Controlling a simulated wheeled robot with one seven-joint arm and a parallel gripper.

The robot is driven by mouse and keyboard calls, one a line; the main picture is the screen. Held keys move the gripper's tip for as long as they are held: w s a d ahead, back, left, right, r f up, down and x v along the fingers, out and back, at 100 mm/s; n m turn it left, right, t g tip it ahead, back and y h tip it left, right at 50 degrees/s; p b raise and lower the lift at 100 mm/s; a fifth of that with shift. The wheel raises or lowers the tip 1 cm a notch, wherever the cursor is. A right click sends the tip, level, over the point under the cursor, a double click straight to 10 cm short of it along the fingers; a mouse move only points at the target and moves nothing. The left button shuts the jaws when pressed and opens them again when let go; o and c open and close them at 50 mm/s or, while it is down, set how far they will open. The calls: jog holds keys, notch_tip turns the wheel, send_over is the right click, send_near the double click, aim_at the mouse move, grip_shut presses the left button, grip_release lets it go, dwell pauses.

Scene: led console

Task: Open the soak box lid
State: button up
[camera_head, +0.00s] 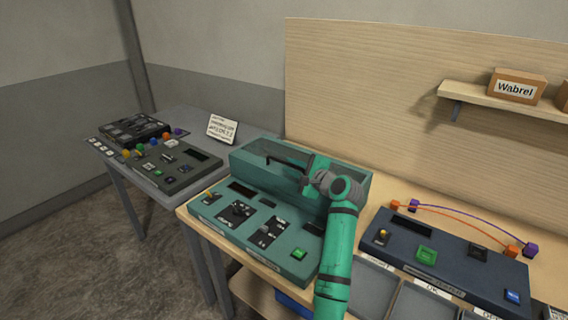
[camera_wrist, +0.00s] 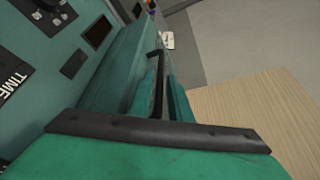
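The soak box (camera_head: 252,167) is the long teal box along the back of the teal console (camera_head: 222,213). A dark bar, which looks like the lid handle (camera_head: 284,162), runs along its top; a dark bar also shows in the wrist view (camera_wrist: 158,85). I cannot make out the lid's angle. My gripper (camera_head: 307,183) is over the right half of the box, close to the bar's right end. Whether it touches the bar is unclear. Its fingers are too small in the head view to show a gap, and my wrist hides part of the box.
A dark blue console (camera_head: 455,262) with orange and purple plugs is at the right. Grey trays (camera_head: 375,285) lie in front of it. A grey table (camera_head: 205,185) with a black console and a sign (camera_head: 222,129) is at the left. A wooden panel (camera_head: 400,110) stands behind.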

aim_at(285, 163)
jog(key=shift+x, duration=2.15)
jog(key=c, duration=0.4)
jog(key=shift+a, duration=0.1)
grip_shut()
jog(key=shift+s+r, duration=0.1)
